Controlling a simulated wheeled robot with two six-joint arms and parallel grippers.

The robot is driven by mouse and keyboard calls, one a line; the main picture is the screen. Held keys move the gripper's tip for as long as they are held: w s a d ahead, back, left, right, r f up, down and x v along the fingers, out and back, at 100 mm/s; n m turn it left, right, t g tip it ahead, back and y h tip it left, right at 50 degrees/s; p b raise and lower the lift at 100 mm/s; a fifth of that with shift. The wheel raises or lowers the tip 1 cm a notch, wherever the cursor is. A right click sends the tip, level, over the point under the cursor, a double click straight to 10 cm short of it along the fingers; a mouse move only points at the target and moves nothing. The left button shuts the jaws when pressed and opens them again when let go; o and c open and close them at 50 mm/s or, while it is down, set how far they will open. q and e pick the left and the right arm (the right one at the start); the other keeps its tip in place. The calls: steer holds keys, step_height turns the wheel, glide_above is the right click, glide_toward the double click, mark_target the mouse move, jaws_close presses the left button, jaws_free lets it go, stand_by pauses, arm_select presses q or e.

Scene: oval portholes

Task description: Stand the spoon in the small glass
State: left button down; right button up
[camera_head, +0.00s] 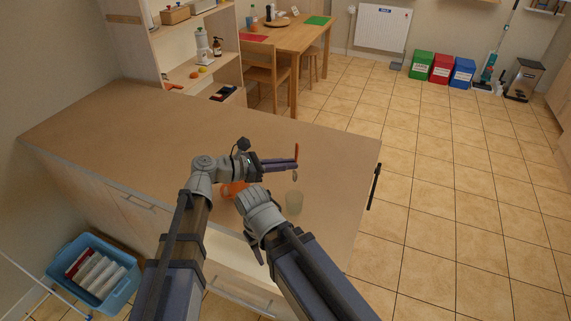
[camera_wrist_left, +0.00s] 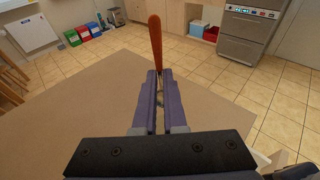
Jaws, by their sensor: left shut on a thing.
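The spoon (camera_head: 297,151) has a red-orange handle and a metal bowl. It hangs nearly upright, handle up and bowl down, in my left gripper (camera_head: 294,165). In the left wrist view, the spoon's handle (camera_wrist_left: 155,40) rises from between the fingers (camera_wrist_left: 158,80), which are shut on it. The small glass (camera_head: 294,202), pale and see-through, stands on the counter (camera_head: 120,140). In the head view the spoon's bowl shows just above the glass's rim, apart from it.
The counter's right edge is near the glass. The counter's left part is clear. A blue bin (camera_head: 122,289) stands on the floor at left.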

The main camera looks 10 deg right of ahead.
arm_select(q)
steer(key=shift+f+b, duration=5.2)
steer(key=shift+f, duration=0.2)
arm_select(e)
steer(key=shift+f, duration=5.4)
arm_select(q)
steer(key=c, duration=0.9)
jaws_free()
steer(key=p+v, duration=0.2)
steer(key=v, duration=0.6)
arm_select(e)
steer(key=shift+r, duration=0.95)
arm_select(q)
steer(key=shift+d, duration=0.1)
